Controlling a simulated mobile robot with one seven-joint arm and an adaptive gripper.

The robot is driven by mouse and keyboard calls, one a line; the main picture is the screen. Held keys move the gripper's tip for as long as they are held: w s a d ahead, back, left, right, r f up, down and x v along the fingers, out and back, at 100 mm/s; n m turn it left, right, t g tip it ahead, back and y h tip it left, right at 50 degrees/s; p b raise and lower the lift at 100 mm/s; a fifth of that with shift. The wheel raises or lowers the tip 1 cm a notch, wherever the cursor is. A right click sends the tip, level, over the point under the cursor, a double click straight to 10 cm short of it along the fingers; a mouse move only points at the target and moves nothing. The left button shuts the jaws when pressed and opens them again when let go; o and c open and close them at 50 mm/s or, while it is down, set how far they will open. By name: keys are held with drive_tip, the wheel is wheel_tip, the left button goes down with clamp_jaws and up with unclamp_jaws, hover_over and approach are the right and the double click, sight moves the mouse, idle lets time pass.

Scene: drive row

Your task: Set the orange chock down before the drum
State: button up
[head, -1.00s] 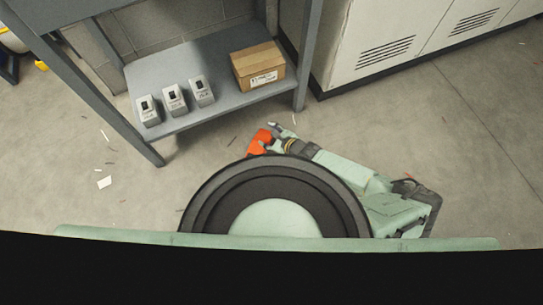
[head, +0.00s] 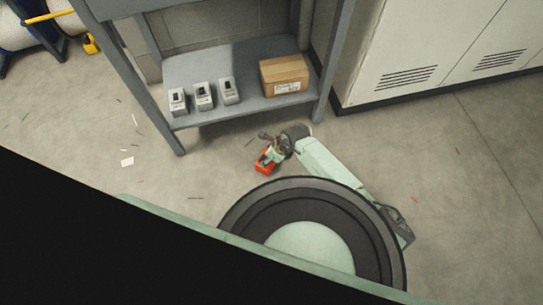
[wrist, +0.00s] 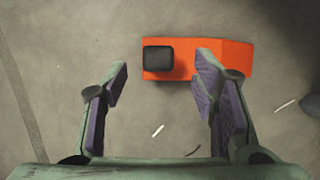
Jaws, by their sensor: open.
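The orange chock (head: 264,166) shows in the head view on the floor side of my base, between my base and the shelf unit. In the wrist view the chock (wrist: 182,66) is an orange block with a black square piece at its left. My gripper (head: 270,150) is above or beside it in the head view, partly covering it. In the wrist view my gripper (wrist: 160,85) is open, with nothing between the fingers. The right finger overlaps the chock; I cannot tell whether it touches. A white drum (head: 10,35) in a blue stand is cut off at the top left.
The shelf (head: 245,107) holds several grey units and a cardboard box (head: 284,75). White cabinets (head: 420,50) stand at the right. A yellow piece (head: 90,43) lies near the drum. Open floor (head: 75,110) with scraps lies at the left.

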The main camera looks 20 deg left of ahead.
drive_tip(key=b+x, duration=0.1)
drive_tip(key=x, duration=0.4)
drive_tip(key=shift+s+f, duration=0.1)
drive_tip(key=shift+f, duration=0.1)
drive_tip(key=shift+c, duration=0.4)
clamp_jaws()
idle(0.5)
